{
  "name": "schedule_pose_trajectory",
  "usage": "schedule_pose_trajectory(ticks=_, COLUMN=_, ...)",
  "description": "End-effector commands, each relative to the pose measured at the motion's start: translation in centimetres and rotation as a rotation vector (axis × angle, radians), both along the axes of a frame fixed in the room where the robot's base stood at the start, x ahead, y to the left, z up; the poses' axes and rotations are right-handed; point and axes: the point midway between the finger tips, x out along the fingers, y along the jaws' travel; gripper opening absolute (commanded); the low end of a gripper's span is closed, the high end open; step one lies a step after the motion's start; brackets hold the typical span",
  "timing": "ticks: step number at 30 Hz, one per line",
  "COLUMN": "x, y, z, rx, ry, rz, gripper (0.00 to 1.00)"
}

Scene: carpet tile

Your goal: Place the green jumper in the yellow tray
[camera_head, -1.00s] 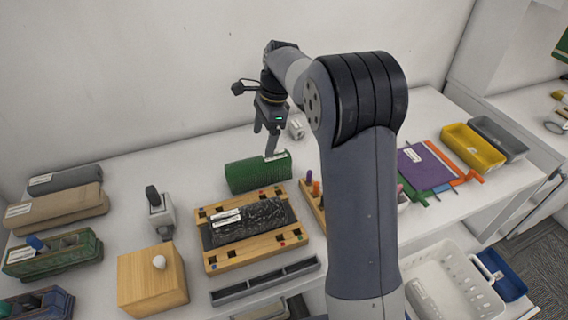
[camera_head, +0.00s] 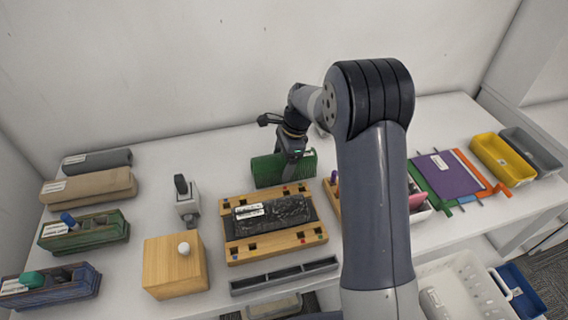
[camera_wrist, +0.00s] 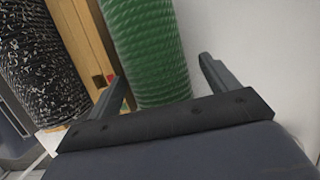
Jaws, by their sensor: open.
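The green jumper (camera_head: 265,171) is a ribbed green roll lying at the back middle of the white table, behind a wooden frame. My gripper (camera_head: 289,168) is at the roll in the head view, pointing down. In the wrist view the green jumper (camera_wrist: 147,45) shows between the two spread fingers of my gripper (camera_wrist: 164,72); no grip on it shows. The yellow tray (camera_head: 503,160) stands at the right end of the table and looks empty. My arm hides part of the table's middle.
A wooden frame (camera_head: 238,225) with a black roll stands in front of the jumper. A purple board (camera_head: 446,174) with coloured bars lies left of the yellow tray, and a grey tray (camera_head: 531,151) stands right of it. Rolls and boxes line the left.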

Motion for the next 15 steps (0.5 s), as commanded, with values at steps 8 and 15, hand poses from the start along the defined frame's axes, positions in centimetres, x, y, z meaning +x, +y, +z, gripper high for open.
schedule_pose_trajectory(ticks=8, x=-0.03, y=0.11, z=-0.46, rx=0.0, ry=-0.001, rz=0.001, gripper=0.82)
schedule_pose_trajectory(ticks=15, x=-0.02, y=0.1, z=-0.42, rx=0.0, ry=-0.001, rz=0.001, gripper=0.62)
